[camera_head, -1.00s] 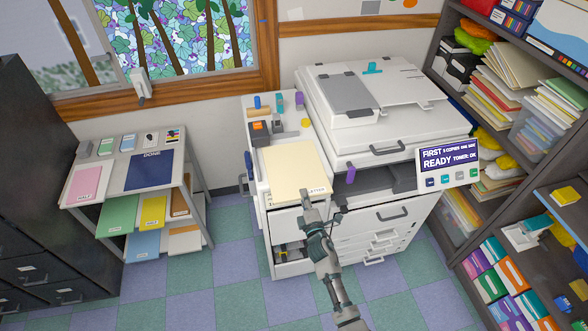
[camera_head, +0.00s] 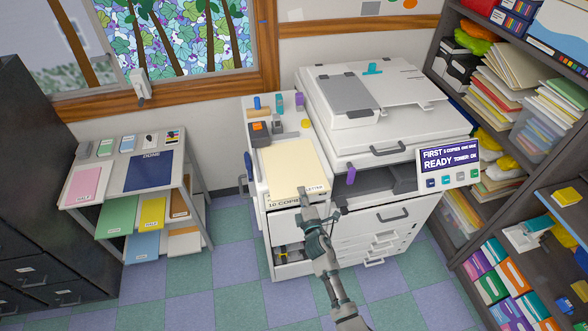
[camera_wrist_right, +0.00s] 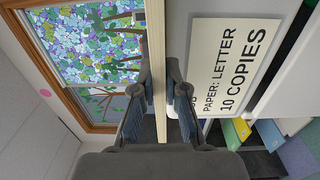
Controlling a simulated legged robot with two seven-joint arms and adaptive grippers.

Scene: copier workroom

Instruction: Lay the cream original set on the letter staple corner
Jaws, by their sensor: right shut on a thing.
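The cream original set (camera_head: 292,168) is a flat cream stack over the white side counter left of the copier. My right gripper (camera_head: 306,194) is shut on its near edge. In the right wrist view the cream set (camera_wrist_right: 156,55) shows edge-on as a thin strip between the fingers (camera_wrist_right: 160,100). Whether the set touches the counter or hovers cannot be told. A label card (camera_wrist_right: 228,62) reading "PAPER: LETTER 10 COPIES" is beside the set in the wrist view; part of it (camera_head: 286,204) shows under the near edge in the head view. No staple corner can be made out; the set may cover it. My left gripper is out of view.
The copier (camera_head: 382,105) stands right of the set, with a lit panel (camera_head: 449,159). Small items, including an orange-topped stapler-like one (camera_head: 259,128), sit behind the set. An open drawer (camera_head: 290,260) is below. A table (camera_head: 186,178) with coloured folders stands left; shelves (camera_head: 460,95) stand right.

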